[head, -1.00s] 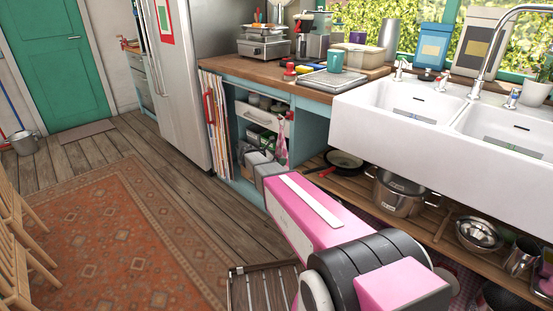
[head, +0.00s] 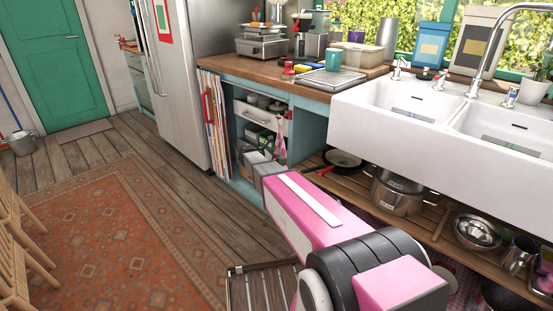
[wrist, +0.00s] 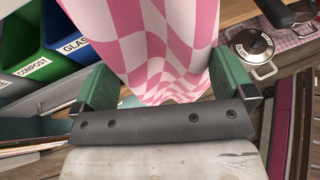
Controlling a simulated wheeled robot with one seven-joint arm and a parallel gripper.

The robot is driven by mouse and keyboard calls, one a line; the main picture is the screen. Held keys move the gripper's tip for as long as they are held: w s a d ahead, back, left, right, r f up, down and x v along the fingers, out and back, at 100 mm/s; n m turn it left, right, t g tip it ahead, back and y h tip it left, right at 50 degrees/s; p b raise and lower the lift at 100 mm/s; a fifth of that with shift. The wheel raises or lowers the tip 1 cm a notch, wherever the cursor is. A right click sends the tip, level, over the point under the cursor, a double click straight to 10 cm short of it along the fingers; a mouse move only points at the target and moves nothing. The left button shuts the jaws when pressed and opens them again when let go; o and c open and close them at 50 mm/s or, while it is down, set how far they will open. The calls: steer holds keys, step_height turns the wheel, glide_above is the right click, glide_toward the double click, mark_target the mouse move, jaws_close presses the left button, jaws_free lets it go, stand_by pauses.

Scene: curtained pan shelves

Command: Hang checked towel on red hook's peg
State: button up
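The pink-and-white checked towel (wrist: 165,40) fills the middle of the wrist view, and its edge lies near my gripper's palm. In the head view it shows small as a pink strip (head: 281,138) at the right end of the shelf unit, beyond my arm. My gripper (wrist: 166,80) has its green fingers wide apart, one on each side of the towel, with no visible squeeze on the cloth.
Labelled bins, blue (wrist: 63,28) and green (wrist: 90,55), stand left of the towel in the wrist view. A lidded pot (wrist: 254,48) is at right. The white sink (head: 372,120) and low pot shelf (head: 350,195) lie right of my arm.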

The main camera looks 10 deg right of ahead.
steer(key=v, duration=1.1)
steer(key=shift+f, duration=0.1)
steer(key=s+d+f+m+g+y, duration=0.2)
steer(key=s+m+y, duration=0.4)
steer(key=s+m, duration=0.5)
steer(key=s+d+f+m+g+y, duration=0.2)
steer(key=s+d+f+m+y, duration=0.2)
steer(key=s+m, duration=0.6)
steer(key=shift+s+m+y, duration=0.4)
steer(key=shift+s+y, duration=0.9)
steer(key=shift+s, duration=2.75)
steer(key=shift+f, duration=0.1)
